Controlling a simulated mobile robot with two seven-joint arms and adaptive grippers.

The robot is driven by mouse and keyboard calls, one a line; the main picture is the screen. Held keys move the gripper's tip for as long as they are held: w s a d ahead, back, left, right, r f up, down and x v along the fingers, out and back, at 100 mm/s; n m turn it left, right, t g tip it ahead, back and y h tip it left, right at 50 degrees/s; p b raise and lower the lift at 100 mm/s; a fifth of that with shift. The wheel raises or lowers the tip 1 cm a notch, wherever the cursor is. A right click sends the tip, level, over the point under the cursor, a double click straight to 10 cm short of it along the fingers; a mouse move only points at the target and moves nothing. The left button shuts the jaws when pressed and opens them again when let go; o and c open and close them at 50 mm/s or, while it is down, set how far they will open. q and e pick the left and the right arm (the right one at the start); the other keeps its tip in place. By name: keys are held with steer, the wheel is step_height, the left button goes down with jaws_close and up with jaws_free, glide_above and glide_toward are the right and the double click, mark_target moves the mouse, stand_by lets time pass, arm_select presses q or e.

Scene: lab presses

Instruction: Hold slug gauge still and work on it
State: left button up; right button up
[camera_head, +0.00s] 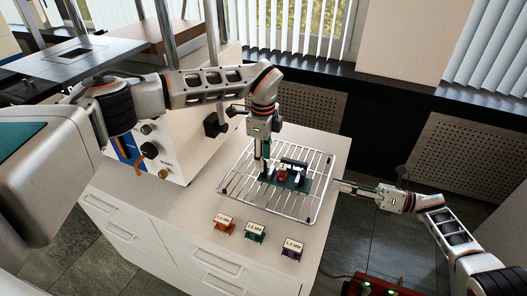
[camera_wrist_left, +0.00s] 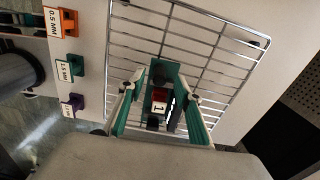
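The slug gauge (camera_head: 291,181), a dark green stand with a red block and small light posts, sits on the wire rack (camera_head: 233,190). My left gripper (camera_head: 263,165) points down at the gauge's left end. In the left wrist view its teal fingers (camera_wrist_left: 163,92) are spread either side of the gauge, with gaps visible; contact lower down is hidden. My right gripper (camera_head: 340,185) points left at the rack's right edge, apart from the gauge; its finger opening is unclear.
Orange (camera_head: 223,224), green (camera_head: 255,233) and purple (camera_head: 292,249) labelled blocks stand on the cabinet top (camera_head: 175,215) in front of the rack. A white press machine (camera_head: 178,135) stands behind left. A red box (camera_head: 375,286) is low at right.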

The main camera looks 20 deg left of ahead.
mark_target(263, 176)
arm_select(q)
steer(key=shift+f, duration=2.5)
